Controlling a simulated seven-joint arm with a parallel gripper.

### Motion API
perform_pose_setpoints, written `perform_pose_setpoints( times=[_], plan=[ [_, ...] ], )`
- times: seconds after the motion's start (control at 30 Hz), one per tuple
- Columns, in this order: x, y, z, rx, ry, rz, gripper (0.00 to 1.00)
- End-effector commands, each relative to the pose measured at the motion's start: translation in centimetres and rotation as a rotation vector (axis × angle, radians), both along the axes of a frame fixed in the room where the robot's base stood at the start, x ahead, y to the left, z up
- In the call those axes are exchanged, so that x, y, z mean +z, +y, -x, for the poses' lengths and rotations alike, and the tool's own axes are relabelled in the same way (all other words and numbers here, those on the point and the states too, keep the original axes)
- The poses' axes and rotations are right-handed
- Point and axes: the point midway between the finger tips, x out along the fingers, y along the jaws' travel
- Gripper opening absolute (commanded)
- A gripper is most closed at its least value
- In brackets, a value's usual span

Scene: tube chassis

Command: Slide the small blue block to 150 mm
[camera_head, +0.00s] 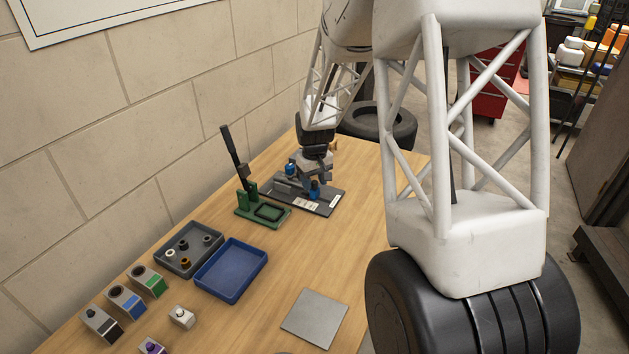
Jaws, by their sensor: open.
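A dark grey slide base (325,208) with white labels lies toward the far end of the table. A small blue part with a dark top (314,191) stands on it near the front edge. A second blue part (291,169) shows at its back left; I cannot tell which of the two is the small blue block. My gripper (311,179) is open, pointing down over the base, close to the front blue part. Whether its fingers touch that part is hidden. Scale marks are too small to read.
Left of the base stands a green fixture (264,213) with a tall black lever (235,157). Nearer are a grey tray (172,255) with small rings, an empty blue tray (231,270), several small boxes and a grey plate (314,318). The middle tabletop is clear.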

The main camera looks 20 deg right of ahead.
Motion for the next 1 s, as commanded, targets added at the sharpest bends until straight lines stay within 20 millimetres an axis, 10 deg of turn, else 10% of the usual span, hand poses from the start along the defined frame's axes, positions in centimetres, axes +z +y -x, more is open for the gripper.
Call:
perform_pose_setpoints(
  times=[0.23,0.53,1.0],
  plan=[
    [0.0,0.0,0.0,0.0,0.0,0.0,0.47],
    [0.0,0.0,0.0,0.0,-0.001,0.0,0.01],
    [0.1,-1.0,1.0,-0.001,-0.001,0.0,0.0]
  ],
)
